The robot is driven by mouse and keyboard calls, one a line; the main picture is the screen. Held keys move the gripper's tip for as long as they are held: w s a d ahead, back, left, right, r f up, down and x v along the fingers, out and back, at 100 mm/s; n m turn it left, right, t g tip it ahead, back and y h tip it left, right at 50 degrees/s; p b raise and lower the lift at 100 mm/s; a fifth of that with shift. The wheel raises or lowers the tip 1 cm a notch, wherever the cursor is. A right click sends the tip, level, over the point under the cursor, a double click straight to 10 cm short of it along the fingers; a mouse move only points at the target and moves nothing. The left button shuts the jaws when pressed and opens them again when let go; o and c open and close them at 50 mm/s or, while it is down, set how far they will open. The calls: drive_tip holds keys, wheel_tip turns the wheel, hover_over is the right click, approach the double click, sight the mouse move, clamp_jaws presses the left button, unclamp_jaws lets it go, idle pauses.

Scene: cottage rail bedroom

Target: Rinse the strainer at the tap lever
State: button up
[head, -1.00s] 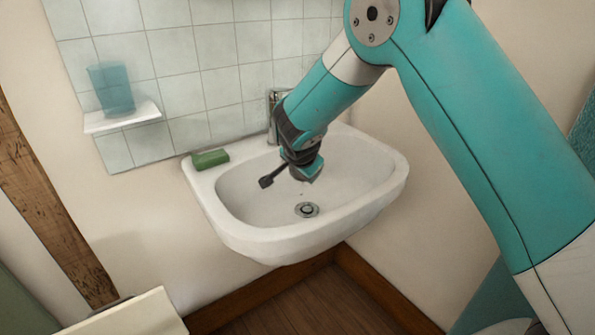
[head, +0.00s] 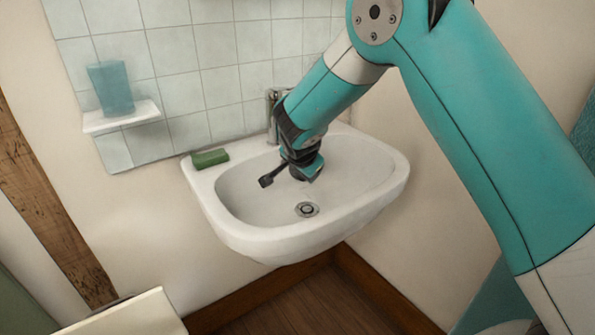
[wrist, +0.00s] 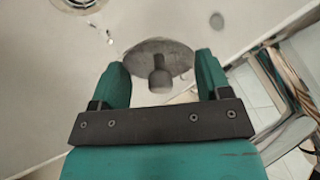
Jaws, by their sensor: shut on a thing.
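The strainer (wrist: 180,52) is a round grey disc with a short knob. In the wrist view it sits between the two fingers of my gripper (wrist: 163,78), which is shut on it. In the head view my gripper (head: 308,170) is over the back part of the white basin, and the strainer cannot be made out there. The chrome tap (head: 272,112) stands at the basin's back rim, just left of and behind my gripper. My arm partly covers it, and its lever is not clear.
The white basin (head: 230,225) has a drain (head: 307,209), also at the top of the wrist view (wrist: 80,3). Green soap (head: 210,158) lies on its left rim. A blue cup (head: 112,88) stands on a small wall shelf (head: 140,116). Tiled wall is behind.

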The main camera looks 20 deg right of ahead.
drive_tip(key=s+b, duration=0.1)
drive_tip(key=s, duration=0.7)
drive_tip(key=shift+b, duration=0.35)
idle(1.4)
drive_tip(key=s+r+p, duration=0.1)
drive_tip(key=s+r, duration=0.3)
drive_tip(key=s, duration=0.1)
drive_tip(key=shift+p, duration=0.3)
idle(0.6)
